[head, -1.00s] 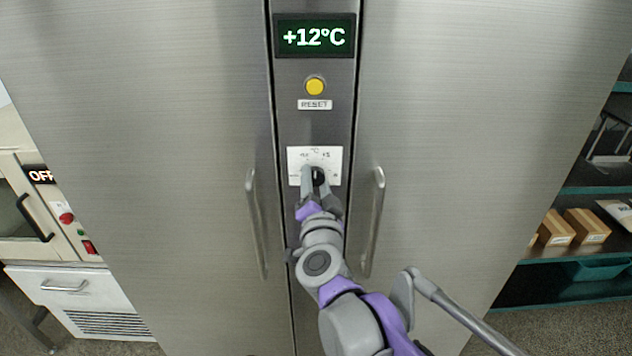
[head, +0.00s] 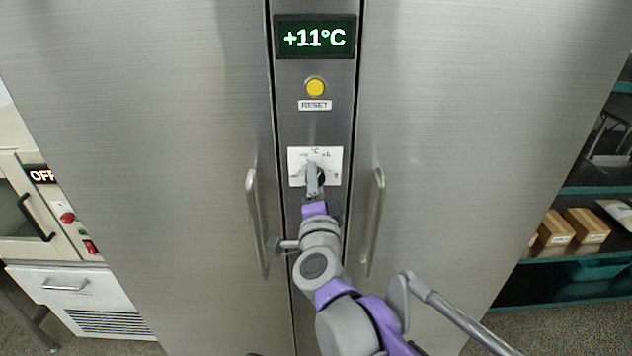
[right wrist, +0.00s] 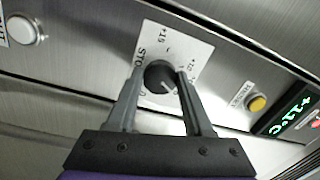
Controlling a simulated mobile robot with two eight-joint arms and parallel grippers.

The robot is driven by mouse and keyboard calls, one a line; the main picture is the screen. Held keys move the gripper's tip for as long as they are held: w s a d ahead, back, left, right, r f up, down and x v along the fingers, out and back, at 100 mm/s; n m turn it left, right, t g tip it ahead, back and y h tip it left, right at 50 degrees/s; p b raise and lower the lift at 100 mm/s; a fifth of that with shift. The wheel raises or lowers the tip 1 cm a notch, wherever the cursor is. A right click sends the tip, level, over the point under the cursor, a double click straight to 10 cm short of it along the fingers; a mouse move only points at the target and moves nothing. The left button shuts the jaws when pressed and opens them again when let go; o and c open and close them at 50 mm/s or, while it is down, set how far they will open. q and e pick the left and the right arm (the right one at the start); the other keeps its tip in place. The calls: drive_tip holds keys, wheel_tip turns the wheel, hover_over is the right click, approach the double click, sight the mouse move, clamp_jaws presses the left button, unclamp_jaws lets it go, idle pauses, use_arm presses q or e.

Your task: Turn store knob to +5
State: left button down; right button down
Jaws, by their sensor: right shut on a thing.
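The store knob (right wrist: 160,77) is round and black, on a white scale plate (head: 298,165) in the steel strip between two tall doors. In the right wrist view the plate is marked STO..., with +15 and +10 legible and a pale pointer line on the knob. My right gripper (head: 314,178) is shut on the knob, one finger on each side; it also shows in the right wrist view (right wrist: 154,88). It hides part of the knob in the head view. The green display (head: 315,38) reads +11°C. My left gripper is not in view.
A yellow RESET button (head: 315,87) sits above the plate. Vertical door handles stand on the left (head: 256,222) and right (head: 373,222) of my right arm. A shelf with boxes (head: 557,228) is at right, and an oven-like unit (head: 45,205) at left.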

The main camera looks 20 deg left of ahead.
drive_tip(key=shift+c, duration=1.5)
unclamp_jaws()
drive_tip(key=b+v, duration=0.1)
drive_tip(key=v, duration=0.9)
drive_tip(key=shift+s, duration=0.4)
drive_tip(key=shift+d, duration=0.15)
